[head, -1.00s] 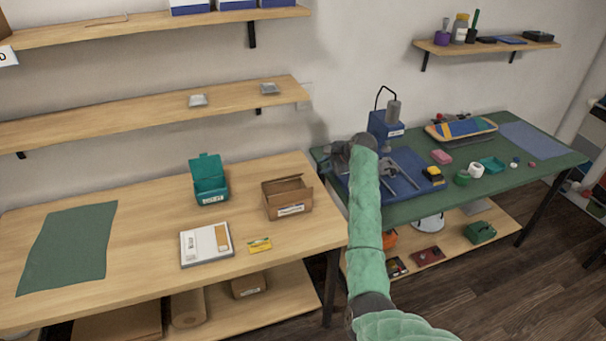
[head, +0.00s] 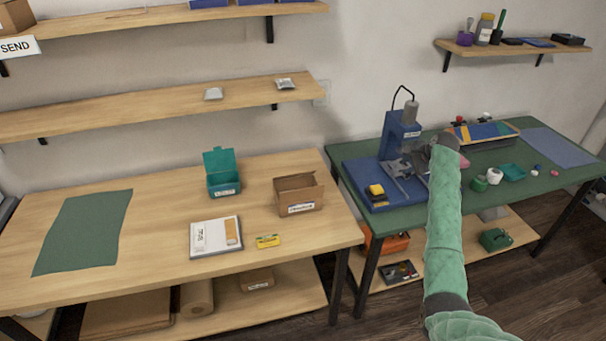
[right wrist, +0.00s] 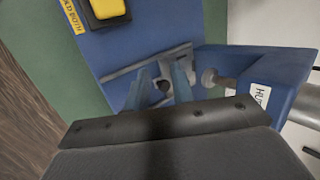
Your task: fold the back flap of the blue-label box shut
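An open brown cardboard box (head: 298,201) stands on the wooden table, with a small pale label (head: 301,208) on its front whose colour is hard to make out. Its top is open and flaps stand up around the opening; I cannot clearly separate the back flap from the back wall. My right gripper (head: 424,156) is far to the right of the box, over the green table beside the blue press. In the right wrist view its two fingers (right wrist: 163,86) are apart with nothing held between them, above the blue press base. My left gripper is not in view.
A teal box (head: 223,182) with a raised lid stands left of the cardboard box. A white booklet (head: 216,237) and a yellow packet (head: 267,241) lie in front. The blue press (head: 398,137) rises near my right gripper. The left table has free room around a green mat (head: 84,231).

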